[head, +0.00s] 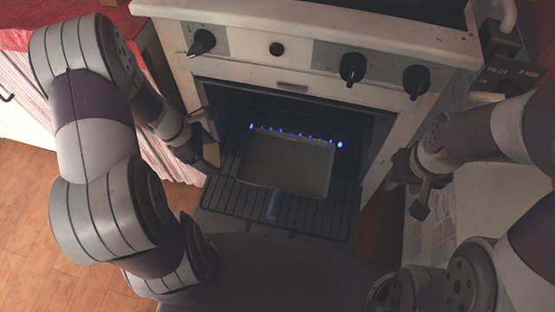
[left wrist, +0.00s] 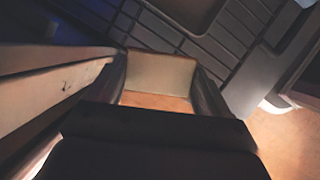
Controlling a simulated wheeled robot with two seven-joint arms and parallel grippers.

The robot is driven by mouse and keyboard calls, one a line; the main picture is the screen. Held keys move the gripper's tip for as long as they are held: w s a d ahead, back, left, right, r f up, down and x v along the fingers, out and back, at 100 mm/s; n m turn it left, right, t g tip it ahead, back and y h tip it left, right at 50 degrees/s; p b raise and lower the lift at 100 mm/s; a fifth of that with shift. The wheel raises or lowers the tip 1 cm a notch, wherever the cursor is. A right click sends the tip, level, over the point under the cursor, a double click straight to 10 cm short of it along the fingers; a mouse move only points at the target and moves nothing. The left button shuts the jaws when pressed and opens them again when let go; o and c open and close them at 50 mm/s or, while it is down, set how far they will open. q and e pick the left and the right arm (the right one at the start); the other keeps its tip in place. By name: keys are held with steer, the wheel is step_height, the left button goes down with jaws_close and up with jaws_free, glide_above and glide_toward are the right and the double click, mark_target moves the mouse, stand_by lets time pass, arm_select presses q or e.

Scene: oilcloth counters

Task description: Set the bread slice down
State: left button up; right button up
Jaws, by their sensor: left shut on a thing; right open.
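My left gripper (head: 208,160) is at the left side of the oven opening, left of the grill pan. In the left wrist view its jaws (left wrist: 160,85) are shut on the bread slice (left wrist: 160,72), a flat tan piece held between the two fingers. Orange floor shows just beyond the slice's lower edge. In the head view I cannot make out the slice clearly. My right gripper (head: 418,190) is open and empty, right of the oven opening.
A shallow grey pan (head: 288,165) with a handle sits on a slatted rack (head: 230,196) in the open stove (head: 290,50). Small blue flames (head: 295,132) burn behind it. Black knobs line the stove front. A white surface (head: 490,210) stands at right.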

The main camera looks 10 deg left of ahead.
arm_select(q)
steer(key=b, duration=0.3)
glide_above(271, 159)
steer(key=a, duration=0.2)
steer(key=shift+s+d, duration=0.2)
steer(key=shift+s, duration=0.2)
steer(key=f+b, duration=0.1)
steer(key=f, duration=0.1)
steer(key=f+b, duration=0.1)
steer(key=f, duration=0.1)
steer(key=shift+w+d+b, duration=0.1)
steer(key=shift+d+b, duration=0.1)
steer(key=shift+b, duration=0.2)
steer(key=shift+r, duration=0.3)
steer(key=shift+f, duration=0.1)
